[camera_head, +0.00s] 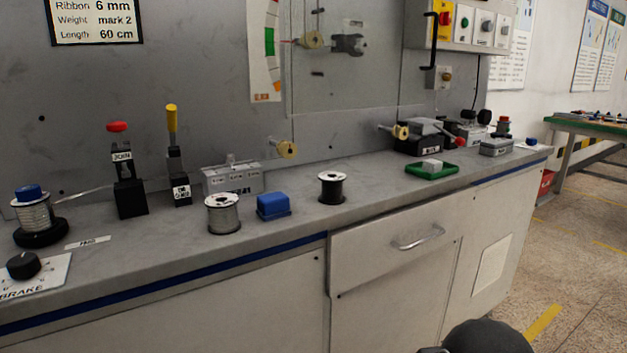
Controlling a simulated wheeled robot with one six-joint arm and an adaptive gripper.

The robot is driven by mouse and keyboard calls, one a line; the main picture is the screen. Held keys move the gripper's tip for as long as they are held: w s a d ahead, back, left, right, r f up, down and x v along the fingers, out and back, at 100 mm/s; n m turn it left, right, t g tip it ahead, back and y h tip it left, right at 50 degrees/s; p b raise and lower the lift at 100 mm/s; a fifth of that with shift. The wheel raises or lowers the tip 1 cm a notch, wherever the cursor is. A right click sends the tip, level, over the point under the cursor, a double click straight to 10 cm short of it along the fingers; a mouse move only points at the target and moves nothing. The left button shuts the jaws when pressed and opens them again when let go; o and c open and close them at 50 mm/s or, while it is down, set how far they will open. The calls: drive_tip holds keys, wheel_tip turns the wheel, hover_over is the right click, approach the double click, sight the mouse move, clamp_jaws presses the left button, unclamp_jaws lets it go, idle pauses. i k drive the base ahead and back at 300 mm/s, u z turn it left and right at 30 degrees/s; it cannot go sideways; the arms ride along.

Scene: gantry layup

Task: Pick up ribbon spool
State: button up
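Several spools are on the grey bench. A spool with pale grey winding and light flanges (223,214) stands upright near the front edge. A spool with dark winding and a white top flange (331,188) stands upright farther right. A third spool (35,214) with pale winding and a blue cap sits on a black round base at the far left. No readable label tells which one is the ribbon spool. My gripper is not in view; a dark rounded part at the bottom right looks like part of my arm.
A blue block (273,206) stands between the two free-standing spools. Behind are a grey box (232,180), a yellow-handled lever (174,150) and a red-knobbed lever (125,180). A green tray (432,174) lies farther right. The bench between the dark spool and tray is clear.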

sight(222, 213)
drive_tip(key=u, duration=1.15)
drive_tip(key=k, duration=0.25)
drive_tip(key=z, duration=0.1)
